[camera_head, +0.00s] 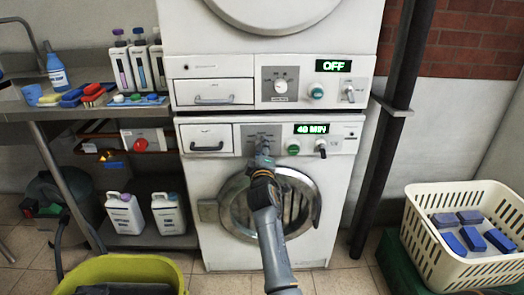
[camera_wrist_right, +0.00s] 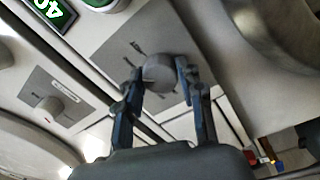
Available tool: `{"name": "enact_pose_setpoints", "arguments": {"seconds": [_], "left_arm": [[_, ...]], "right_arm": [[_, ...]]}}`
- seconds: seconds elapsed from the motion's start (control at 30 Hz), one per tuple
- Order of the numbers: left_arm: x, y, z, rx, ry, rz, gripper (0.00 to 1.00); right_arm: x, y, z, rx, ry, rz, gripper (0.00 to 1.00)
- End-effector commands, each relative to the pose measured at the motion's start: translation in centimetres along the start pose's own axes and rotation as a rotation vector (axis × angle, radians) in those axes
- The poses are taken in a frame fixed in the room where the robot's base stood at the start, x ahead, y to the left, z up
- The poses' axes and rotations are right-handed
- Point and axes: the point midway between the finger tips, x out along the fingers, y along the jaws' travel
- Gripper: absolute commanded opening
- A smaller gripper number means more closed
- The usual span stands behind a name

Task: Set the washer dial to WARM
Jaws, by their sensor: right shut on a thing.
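The lower machine's dial (camera_wrist_right: 160,72) is a round grey knob on a grey square plate with small marks around it. The marks are too small to read, and I cannot tell where the dial points. My right gripper (camera_wrist_right: 156,80) has a finger on each side of the knob and is shut on it. In the head view, my right gripper (camera_head: 262,155) reaches up to the lower control panel and hides most of the knob. The lower display (camera_head: 312,129) reads 40 MIN. My left gripper is not in view.
The upper machine has its own dial (camera_head: 281,86) and an OFF display (camera_head: 333,66). A green button (camera_head: 293,149) and a switch (camera_head: 321,147) sit right of the gripped dial. A cream basket (camera_head: 450,268) stands right, a yellow-green tub (camera_head: 150,268) front left.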

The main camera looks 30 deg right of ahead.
Motion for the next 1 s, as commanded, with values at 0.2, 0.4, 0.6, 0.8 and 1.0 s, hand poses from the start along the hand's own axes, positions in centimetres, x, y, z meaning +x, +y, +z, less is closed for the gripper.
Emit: {"name": "enact_pose_setpoints", "arguments": {"seconds": [0.2,0.4,0.6,0.8,1.0], "left_arm": [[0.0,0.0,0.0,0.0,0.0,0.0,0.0],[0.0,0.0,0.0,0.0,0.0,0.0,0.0],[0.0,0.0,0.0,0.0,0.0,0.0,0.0],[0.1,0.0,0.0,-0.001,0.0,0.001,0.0],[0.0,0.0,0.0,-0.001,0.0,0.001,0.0]], "right_arm": [[0.0,-0.2,0.1,-0.001,-0.002,-0.003,0.06],[0.0,-0.1,0.1,-0.001,-0.002,-0.003,0.61],[0.0,-0.1,0.0,-0.001,-0.001,-0.001,0.61],[-1.2,-0.1,0.1,-0.002,0.0,-0.001,0.61],[-4.4,-0.2,0.1,-0.001,-0.001,-0.003,0.61]]}}
